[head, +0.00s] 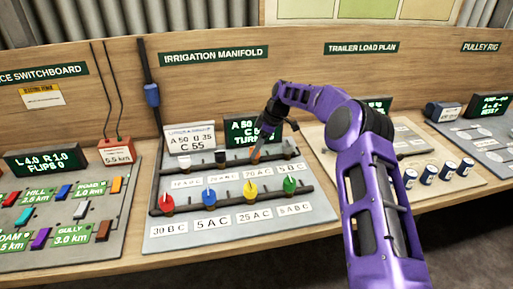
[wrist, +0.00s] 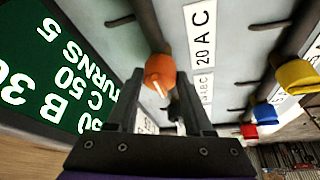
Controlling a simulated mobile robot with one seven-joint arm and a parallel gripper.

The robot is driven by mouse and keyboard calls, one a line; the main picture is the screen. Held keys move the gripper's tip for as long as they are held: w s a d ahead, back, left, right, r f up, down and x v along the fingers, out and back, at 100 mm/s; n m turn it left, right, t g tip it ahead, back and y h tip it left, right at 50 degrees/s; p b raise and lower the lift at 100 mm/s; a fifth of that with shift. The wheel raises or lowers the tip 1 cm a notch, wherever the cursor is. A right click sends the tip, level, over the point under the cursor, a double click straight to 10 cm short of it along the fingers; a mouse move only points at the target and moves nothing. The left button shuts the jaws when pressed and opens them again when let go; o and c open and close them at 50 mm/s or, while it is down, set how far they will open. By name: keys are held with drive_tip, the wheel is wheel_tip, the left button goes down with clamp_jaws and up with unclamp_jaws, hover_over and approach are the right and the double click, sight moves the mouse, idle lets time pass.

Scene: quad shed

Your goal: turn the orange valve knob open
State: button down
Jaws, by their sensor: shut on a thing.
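The orange valve knob (wrist: 160,71) shows in the wrist view between the tips of my two dark fingers. It has a pale pointer line on its face. My gripper (wrist: 160,84) is shut on the knob, one finger on each side. How far the knob is turned is hard to tell. The irrigation manifold board (head: 300,228) carries the pipes, knobs and white labels.
Red (head: 167,204), blue (head: 209,197), yellow (head: 250,190) and green (head: 289,184) knobs line the lower pipe. A white target card (head: 190,139) and a green display (head: 240,130) stand behind. Several blue-and-white cans (head: 428,174) stand to the right, beyond my arm.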

drive_tip(key=shift+c, duration=1.5)
unclamp_jaws()
drive_tip(key=shift+f, duration=0.1)
drive_tip(key=v, duration=1.7)
drive_tip(key=shift+r, duration=0.3)
